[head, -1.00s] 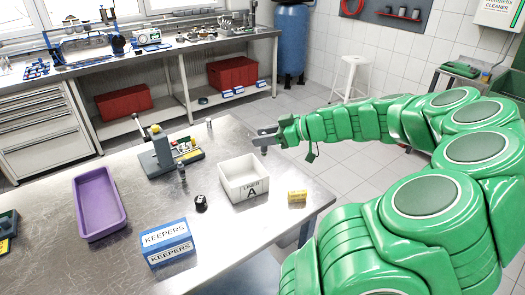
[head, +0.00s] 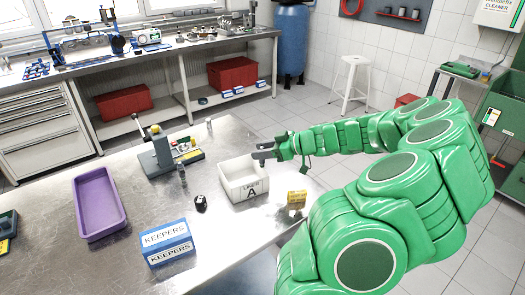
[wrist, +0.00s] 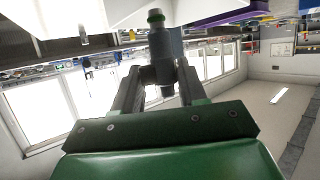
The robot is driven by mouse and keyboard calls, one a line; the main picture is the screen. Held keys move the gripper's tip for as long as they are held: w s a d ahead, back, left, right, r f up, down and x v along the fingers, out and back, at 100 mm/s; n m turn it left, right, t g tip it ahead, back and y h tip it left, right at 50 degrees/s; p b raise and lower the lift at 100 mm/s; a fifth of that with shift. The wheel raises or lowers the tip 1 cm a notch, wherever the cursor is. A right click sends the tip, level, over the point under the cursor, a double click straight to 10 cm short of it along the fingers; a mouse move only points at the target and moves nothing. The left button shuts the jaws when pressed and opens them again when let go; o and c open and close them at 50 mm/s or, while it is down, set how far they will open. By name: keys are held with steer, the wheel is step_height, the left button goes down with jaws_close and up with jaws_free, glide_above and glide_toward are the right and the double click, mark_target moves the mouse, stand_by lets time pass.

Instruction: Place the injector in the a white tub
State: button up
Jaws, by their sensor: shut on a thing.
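The injector (wrist: 157,42), a dark grey cylinder with a green ring near its end, is clamped between the fingers of my gripper (wrist: 158,75) in the wrist view. In the head view my gripper (head: 264,156) is at the back right rim of the white tub (head: 232,189), above its far right corner. The tub is an open box with a label marked A on its front, standing on the metal table. The injector is too small in the head view to make out clearly, so its height over the rim cannot be told. The part of the tub's floor that shows looks empty.
A small dark upright piece (head: 182,174) stands left of the tub.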

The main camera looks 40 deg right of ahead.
steer(key=shift+f, duration=0.2)
steer(key=o, duration=1.1)
steer(key=shift+c, duration=0.2)
steer(key=shift+r, duration=0.2)
steer(key=v, duration=1.2)
